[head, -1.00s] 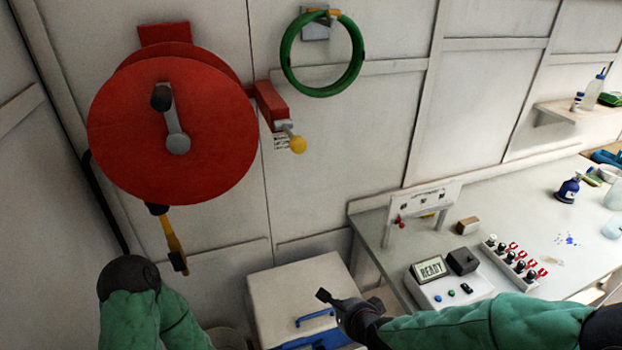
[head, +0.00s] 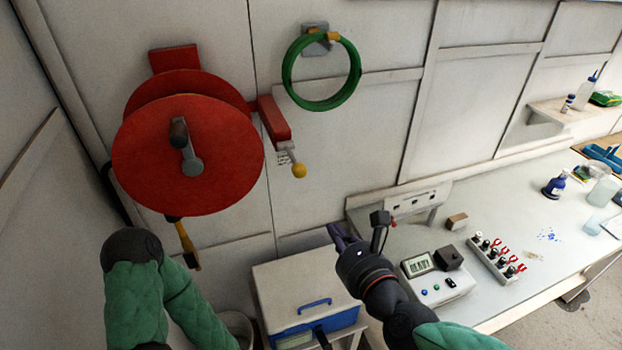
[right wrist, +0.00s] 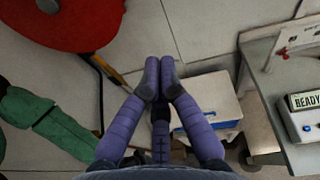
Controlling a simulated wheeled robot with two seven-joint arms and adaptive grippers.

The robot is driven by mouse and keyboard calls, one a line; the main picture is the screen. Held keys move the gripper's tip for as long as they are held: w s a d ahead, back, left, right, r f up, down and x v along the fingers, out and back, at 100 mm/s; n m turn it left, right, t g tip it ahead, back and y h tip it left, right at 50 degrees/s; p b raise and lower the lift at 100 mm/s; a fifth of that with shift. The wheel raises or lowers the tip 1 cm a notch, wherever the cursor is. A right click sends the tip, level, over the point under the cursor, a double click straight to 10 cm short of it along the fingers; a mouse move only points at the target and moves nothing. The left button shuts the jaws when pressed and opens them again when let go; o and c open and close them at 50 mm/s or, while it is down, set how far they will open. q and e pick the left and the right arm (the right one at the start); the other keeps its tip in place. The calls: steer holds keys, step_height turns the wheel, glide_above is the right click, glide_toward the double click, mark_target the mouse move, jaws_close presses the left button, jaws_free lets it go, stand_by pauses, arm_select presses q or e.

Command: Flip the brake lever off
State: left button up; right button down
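The brake lever (head: 291,158) is a short grey bar with a yellow knob at its end. It slants down to the right from a red bracket (head: 272,118) on the wall, beside the large red reel (head: 185,160). My right gripper (head: 337,235) has purple fingers and is below and a little right of the knob, apart from it. In the right wrist view its fingertips (right wrist: 160,78) meet with nothing between them. The lever is not in that view, but the reel's lower edge (right wrist: 70,20) is. My left gripper is not clearly seen; only its arm shows.
A green hose ring (head: 289,80) hangs right of the lever. A yellow nozzle (head: 187,243) hangs below the reel. A white and blue box (head: 300,290) stands below. The bench (head: 500,205) at right holds a READY device (head: 437,280). Wall around the knob is clear.

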steer(key=shift+s+r, duration=0.1)
steer(key=shift+r, duration=0.3)
steer(key=w+a+r+p, duration=0.1)
steer(key=w+a, duration=0.3)
steer(key=w, duration=0.6)
steer(key=shift+w+a+r+p, duration=0.15)
steer(key=shift+w+a+p, duration=0.25)
steer(key=shift+p, duration=0.3)
steer(key=shift+s+r, duration=0.1)
steer(key=shift+r, duration=0.05)
